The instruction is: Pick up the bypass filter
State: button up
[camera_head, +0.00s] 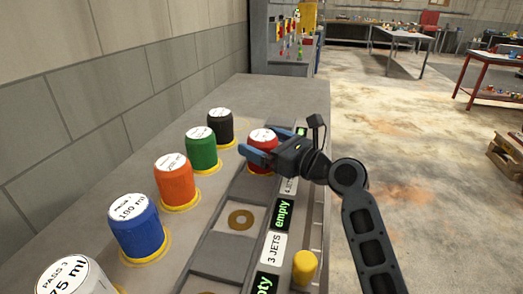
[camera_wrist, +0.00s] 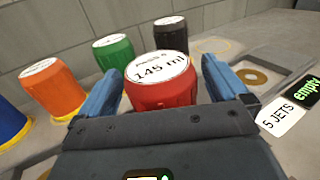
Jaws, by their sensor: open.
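In the wrist view the red canister (camera_wrist: 162,90) reads "145 ml", with a smaller line too blurred to read surely. My gripper (camera_head: 264,146) is open, with one blue finger on each side of the red canister. In the wrist view my gripper's fingers (camera_wrist: 162,76) flank it with small gaps. No label clearly says bypass filter, though the nearest white canister (camera_head: 72,280) shows "PASS 3" and "75 ml".
A row of black (camera_head: 220,128), green (camera_head: 202,150), orange (camera_head: 174,182) and blue (camera_head: 134,226) canisters stands left of the tray, near the wall. A bay with a brass ring (camera_head: 241,220) is empty. A yellow knob (camera_head: 305,266) stands at the right edge.

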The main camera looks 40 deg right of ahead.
jog(key=shift+w+a, duration=0.1)
jog(key=shift+w, duration=1.1)
jog(key=shift+c, duration=0.5)
jog(key=shift+r, duration=0.1)
jog(key=c, duration=1.2)
